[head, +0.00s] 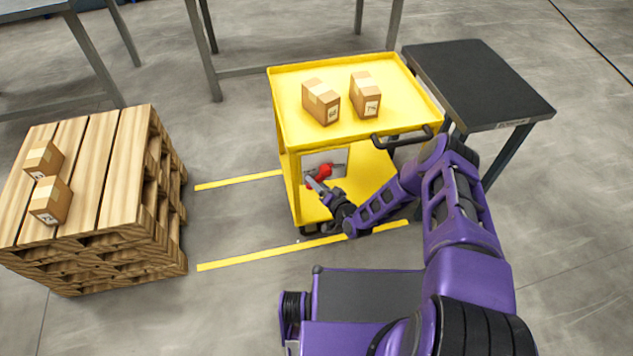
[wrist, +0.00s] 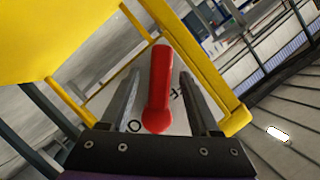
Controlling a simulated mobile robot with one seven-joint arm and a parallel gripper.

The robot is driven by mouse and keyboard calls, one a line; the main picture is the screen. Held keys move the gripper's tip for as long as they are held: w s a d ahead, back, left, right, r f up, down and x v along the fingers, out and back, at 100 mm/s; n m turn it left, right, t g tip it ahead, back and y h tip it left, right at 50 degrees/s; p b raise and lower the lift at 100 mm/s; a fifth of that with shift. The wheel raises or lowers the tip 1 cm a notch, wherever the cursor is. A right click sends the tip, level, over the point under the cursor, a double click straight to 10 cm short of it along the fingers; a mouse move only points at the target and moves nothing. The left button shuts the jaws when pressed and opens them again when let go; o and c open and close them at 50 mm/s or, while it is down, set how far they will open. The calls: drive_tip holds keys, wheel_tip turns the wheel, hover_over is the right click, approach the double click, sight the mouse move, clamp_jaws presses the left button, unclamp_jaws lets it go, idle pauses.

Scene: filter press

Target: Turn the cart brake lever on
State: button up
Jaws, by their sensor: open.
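The yellow cart (head: 288,115) stands ahead of me, with a white plate on its near side below the top tray. A red brake lever (head: 322,171) is mounted on that plate. My gripper (head: 312,184) is at the lever, and its fingers partly cover it in the head view. In the wrist view, the red lever (wrist: 159,85) runs up the picture between the two open fingers of my gripper (wrist: 158,95), with a gap on each side. Dark markings on the plate show beside the lever, partly hidden by the fingers.
Two cardboard boxes (head: 321,101) sit on the cart's top tray. A black push handle (head: 402,138) sticks out at the cart's near right. A dark table (head: 478,82) stands to the right. A wooden pallet stack (head: 104,150) with two boxes is at the left. Floor between is clear.

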clamp_jaws()
idle(1.4)
